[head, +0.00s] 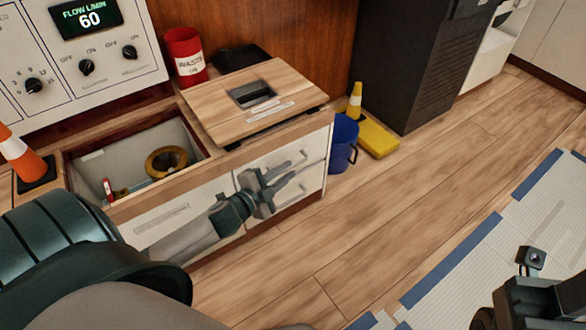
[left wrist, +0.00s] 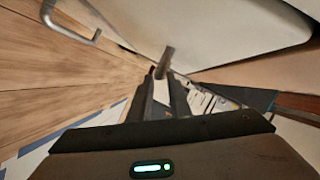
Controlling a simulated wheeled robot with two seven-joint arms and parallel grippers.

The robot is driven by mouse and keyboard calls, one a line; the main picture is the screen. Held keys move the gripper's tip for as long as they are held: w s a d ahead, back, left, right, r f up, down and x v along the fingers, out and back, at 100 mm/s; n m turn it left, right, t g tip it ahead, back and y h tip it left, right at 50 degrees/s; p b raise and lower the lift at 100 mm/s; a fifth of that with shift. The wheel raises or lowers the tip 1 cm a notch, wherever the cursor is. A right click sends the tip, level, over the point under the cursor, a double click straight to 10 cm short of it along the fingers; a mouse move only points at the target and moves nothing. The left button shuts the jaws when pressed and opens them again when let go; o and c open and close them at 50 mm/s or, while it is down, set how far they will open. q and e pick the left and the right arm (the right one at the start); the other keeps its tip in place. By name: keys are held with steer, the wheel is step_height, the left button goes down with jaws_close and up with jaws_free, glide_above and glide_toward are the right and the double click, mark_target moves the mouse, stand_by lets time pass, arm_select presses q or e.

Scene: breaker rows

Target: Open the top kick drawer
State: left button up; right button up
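The cabinet's white drawer fronts are at the centre of the head view. The top drawer front (head: 313,150) is above a lower drawer front (head: 310,183), each with a metal handle, and both look closed. My left gripper (head: 287,178) is in front of these drawers, its two fingers apart and partly covering the fronts. In the left wrist view, the fingers (left wrist: 163,88) point at a grey bar-like handle (left wrist: 166,60) near their tips; I cannot tell whether they touch it. Another handle (left wrist: 72,28) shows at upper left. My right gripper (head: 530,305) is partly in view at lower right; its fingers are unclear.
An open bin (head: 85,165) in the countertop holds a tape roll (head: 166,161). A wooden lid (head: 220,105) lies on the counter. A red waste cup (head: 184,50), a blue bucket (head: 342,142) and a yellow wedge-like item (head: 377,138) stand nearby. The wooden floor (head: 410,190) is clear.

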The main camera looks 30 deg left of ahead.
mark_target(289, 169)
arm_select(q)
steer(key=shift+b+x, duration=0.5)
steer(key=shift+x, duration=1.55)
steer(key=shift+c, duration=0.3)
jaws_close()
